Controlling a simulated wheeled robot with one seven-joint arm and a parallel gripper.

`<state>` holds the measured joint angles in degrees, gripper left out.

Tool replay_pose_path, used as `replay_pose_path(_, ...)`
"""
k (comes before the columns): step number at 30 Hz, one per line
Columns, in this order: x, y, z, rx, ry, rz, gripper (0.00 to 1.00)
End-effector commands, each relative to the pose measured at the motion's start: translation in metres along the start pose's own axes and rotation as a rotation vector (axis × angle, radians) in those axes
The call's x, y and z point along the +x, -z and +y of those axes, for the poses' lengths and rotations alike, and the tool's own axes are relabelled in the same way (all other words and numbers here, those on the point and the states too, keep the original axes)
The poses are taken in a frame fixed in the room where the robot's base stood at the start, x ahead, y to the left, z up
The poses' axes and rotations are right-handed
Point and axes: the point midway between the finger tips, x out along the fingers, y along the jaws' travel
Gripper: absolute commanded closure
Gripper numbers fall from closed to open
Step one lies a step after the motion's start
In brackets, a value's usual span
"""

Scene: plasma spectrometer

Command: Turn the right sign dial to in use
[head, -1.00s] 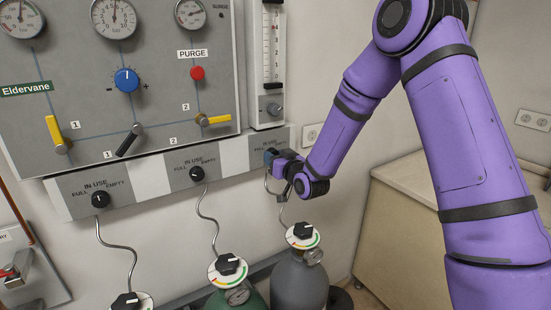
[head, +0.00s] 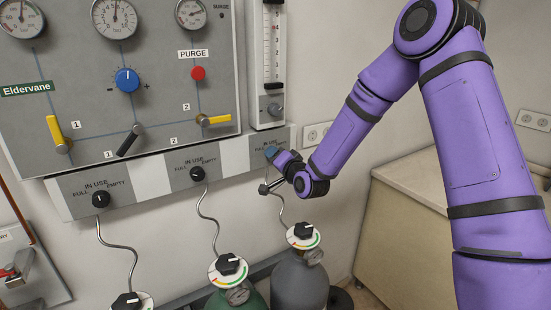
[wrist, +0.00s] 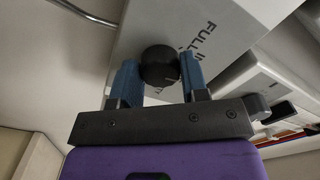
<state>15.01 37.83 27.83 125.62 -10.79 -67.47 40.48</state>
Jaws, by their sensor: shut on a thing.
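The right sign (head: 286,136) is a grey plate at the right end of the sign strip, under the flow tube. "IN USE" and "FULL" show on it. Its black round dial (wrist: 158,66) shows in the wrist view between the two blue fingers of my gripper (wrist: 159,75). My gripper also shows in the head view (head: 270,154), at the sign's face. It is shut on the dial. My gripper hides the dial in the head view, and I cannot tell which way its pointer faces.
Two similar signs with black dials, the middle one (head: 197,174) and the left one (head: 101,200), sit to the left. A beige counter (head: 400,230) stands at the right.

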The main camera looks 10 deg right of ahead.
Motion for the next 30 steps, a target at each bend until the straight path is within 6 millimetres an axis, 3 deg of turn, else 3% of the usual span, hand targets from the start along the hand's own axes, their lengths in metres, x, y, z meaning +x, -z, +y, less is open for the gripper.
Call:
replay_pose_path(9,-0.0002,0.0008,0.0009,0.104,-0.002,0.002,0.83)
replay_pose_path(24,-0.0002,0.0006,0.0008,0.119,-0.002,0.001,0.83)
replay_pose_path(25,-0.0002,0.0006,0.0008,0.119,-0.002,0.001,0.54)
replay_pose_path(28,-0.0002,0.0005,0.0007,0.119,-0.002,0.001,0.34)
replay_pose_path(30,-0.0002,0.0004,0.0005,0.119,-0.002,0.001,0.34)
